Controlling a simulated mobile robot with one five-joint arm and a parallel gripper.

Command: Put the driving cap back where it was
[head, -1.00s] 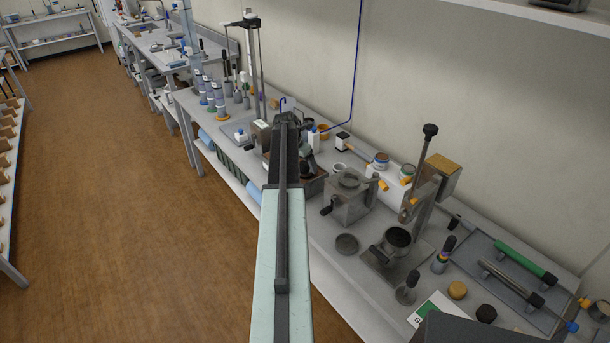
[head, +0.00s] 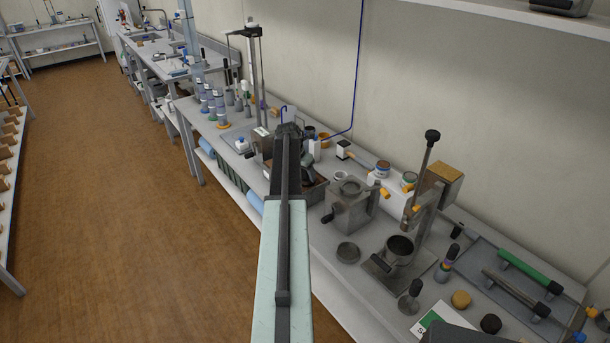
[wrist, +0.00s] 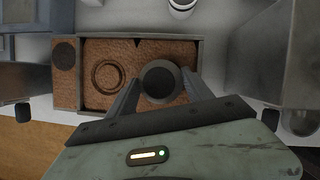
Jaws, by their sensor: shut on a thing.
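In the wrist view a dark round piece (wrist: 160,78), which I take to be the driving cap, sits between the two fingers of my gripper (wrist: 160,88). The gripper is shut on it. It is over the right half of a shallow grey box (wrist: 140,38) filled with brown granular material. I cannot tell whether it touches the material. A ring mark (wrist: 107,76) shows in the fill to its left, and a dark disc (wrist: 64,55) lies in the narrow left compartment. In the head view my arm hides most of the gripper and the cap.
A grey metal mill (head: 350,208) stands right of the box on the bench. A press with a tall lever (head: 422,170) and a metal cup (head: 400,248) stand farther right. Bottles (head: 212,100) and a stand (head: 262,75) are at the left. A shallow lid (head: 348,252) lies near the front edge.

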